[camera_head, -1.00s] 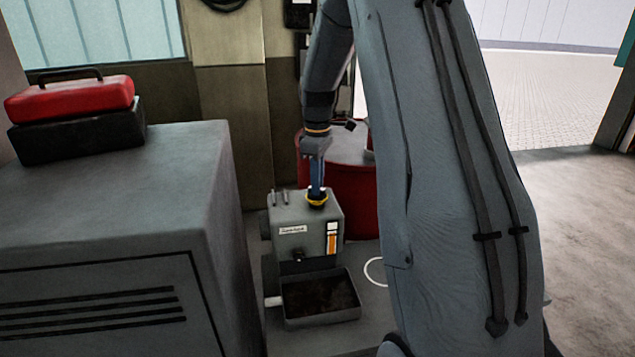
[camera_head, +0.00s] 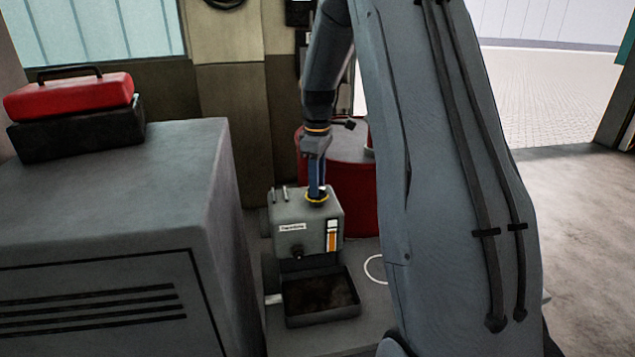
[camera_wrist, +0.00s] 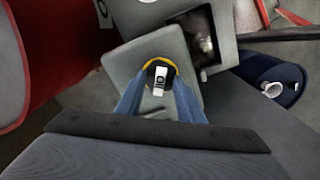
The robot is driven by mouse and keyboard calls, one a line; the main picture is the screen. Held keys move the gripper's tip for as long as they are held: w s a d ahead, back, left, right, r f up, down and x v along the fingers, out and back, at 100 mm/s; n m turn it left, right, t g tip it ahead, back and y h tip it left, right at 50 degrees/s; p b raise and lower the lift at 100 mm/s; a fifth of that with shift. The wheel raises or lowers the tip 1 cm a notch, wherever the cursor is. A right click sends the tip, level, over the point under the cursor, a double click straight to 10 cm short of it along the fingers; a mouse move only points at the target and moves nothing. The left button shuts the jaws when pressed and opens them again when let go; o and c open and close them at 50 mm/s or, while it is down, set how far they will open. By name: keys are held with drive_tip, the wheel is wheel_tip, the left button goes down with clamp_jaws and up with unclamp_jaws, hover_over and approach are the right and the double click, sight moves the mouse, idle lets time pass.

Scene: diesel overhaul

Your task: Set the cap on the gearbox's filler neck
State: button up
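The neck is hidden beneath the cap and my fingers. My gripper (camera_head: 317,192) points straight down at that spot. In the wrist view, my two blue fingers (camera_wrist: 160,85) lie on either side of the dark cap (camera_wrist: 160,72), which has a white mark on it. A yellow ring (camera_head: 317,199) encircles this spot; I cannot tell whether it belongs to cap or neck. The fingers appear shut on the cap. Its seating on the neck is hidden.
A dark open tray (camera_head: 320,300) sits at the gearbox's front. A red drum (camera_head: 357,205) stands close behind it. A grey cabinet (camera_head: 110,200) with a red toolbox (camera_head: 70,96) on it stands left. A blue container (camera_wrist: 270,75) shows in the wrist view.

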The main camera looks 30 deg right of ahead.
drive_tip(key=shift+r+b, duration=1.45)
drive_tip(key=shift+r, duration=2.45)
